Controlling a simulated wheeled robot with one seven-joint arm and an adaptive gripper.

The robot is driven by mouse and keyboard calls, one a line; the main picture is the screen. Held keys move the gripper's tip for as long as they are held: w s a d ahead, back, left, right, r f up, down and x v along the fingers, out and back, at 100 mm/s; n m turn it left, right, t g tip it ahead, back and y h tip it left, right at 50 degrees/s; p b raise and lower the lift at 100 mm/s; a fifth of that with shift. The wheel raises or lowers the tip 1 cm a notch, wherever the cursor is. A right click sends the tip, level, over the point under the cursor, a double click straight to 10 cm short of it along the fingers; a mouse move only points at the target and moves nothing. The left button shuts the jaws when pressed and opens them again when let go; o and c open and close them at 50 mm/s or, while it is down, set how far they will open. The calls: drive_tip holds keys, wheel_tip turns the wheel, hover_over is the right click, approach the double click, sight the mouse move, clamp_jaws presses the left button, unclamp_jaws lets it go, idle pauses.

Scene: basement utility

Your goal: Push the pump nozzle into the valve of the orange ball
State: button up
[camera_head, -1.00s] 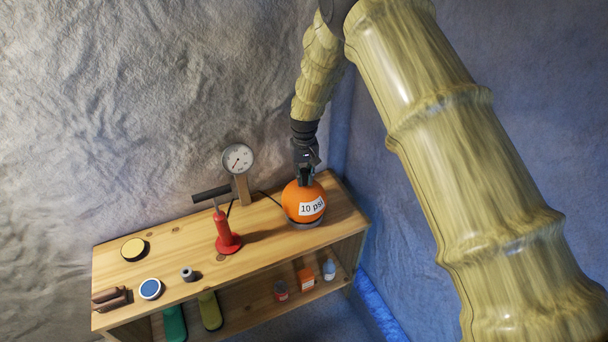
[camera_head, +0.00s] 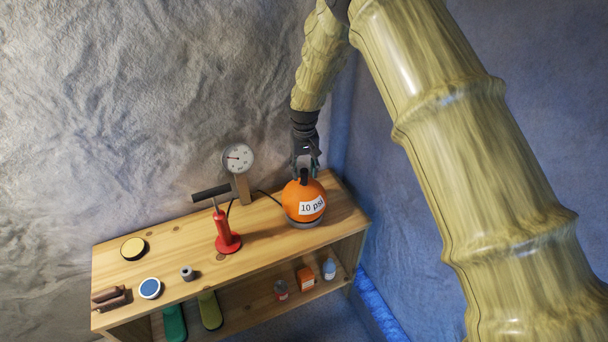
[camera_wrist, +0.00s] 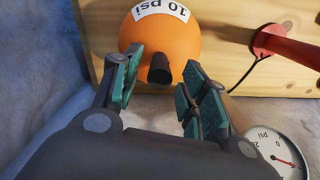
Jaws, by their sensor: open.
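The orange ball (camera_head: 298,199) with a "10 psi" label sits in a dark ring on the wooden bench top. The black nozzle (camera_wrist: 160,74) stands upright on the ball, its lower end at the ball's top; the valve itself is hidden under it. The nozzle also shows in the head view (camera_head: 304,176). My gripper (camera_wrist: 163,66) is open, its green-padded fingers on either side of the nozzle with gaps. In the head view my gripper (camera_head: 306,164) is just above the ball. The red pump (camera_head: 224,231) with a black handle stands left of the ball.
A round gauge (camera_head: 238,158) on a wooden post stands behind the pump. A yellow-topped disc (camera_head: 133,248), a blue-topped tin (camera_head: 150,288), a small grey cylinder (camera_head: 188,273) and a brown brush-like object (camera_head: 109,298) lie at left. Small containers stand on the lower shelf.

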wheel_tip(320, 180, up, 9)
drive_tip(key=shift+f, duration=0.1)
idle(0.7)
